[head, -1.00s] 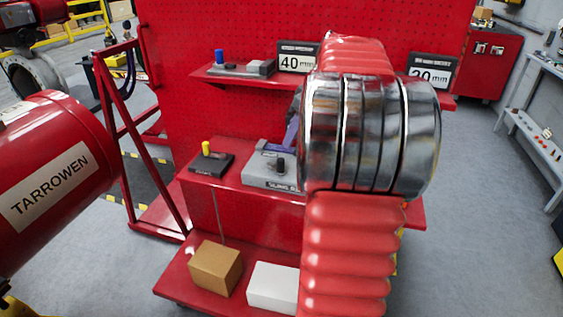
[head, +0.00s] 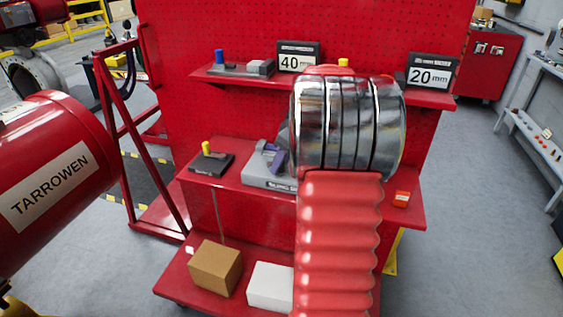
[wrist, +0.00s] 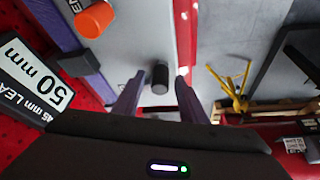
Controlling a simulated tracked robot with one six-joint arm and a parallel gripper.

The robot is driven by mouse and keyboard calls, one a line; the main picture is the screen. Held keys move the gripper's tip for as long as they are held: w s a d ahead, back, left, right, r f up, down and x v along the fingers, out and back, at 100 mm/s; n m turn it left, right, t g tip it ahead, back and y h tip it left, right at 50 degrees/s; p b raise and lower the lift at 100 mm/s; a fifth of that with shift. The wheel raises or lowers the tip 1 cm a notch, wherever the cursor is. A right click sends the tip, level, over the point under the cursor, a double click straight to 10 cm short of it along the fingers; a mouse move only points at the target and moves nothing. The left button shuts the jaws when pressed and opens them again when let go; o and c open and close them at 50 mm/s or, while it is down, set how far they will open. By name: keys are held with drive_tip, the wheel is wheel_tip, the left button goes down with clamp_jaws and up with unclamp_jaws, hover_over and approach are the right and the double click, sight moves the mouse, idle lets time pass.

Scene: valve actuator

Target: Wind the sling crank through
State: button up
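The sling crank's grey base (head: 262,180) sits on the middle shelf in the head view, its label partly covered by my arm. My gripper's purple fingers (head: 272,156) show just above it; the black knob is not clear there. In the wrist view my gripper (wrist: 158,90) is open, with its two purple fingers apart. A black knob (wrist: 160,72) stands on a grey surface (wrist: 150,35), in line with the gap between the fingertips. I cannot tell whether the fingers touch it. An orange knob (wrist: 95,18) is at the upper left.
A 50 mm sign (wrist: 30,80) is close on the left in the wrist view. The head view shows 40 mm (head: 298,57) and 20 mm (head: 433,73) signs above, a yellow-knobbed block (head: 210,160) to the left, and boxes (head: 216,267) below. My arm covers the shelf's centre.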

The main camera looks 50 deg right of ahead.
drive_tip(key=shift+c, duration=0.4)
clamp_jaws()
drive_tip(key=shift+a, duration=0.1)
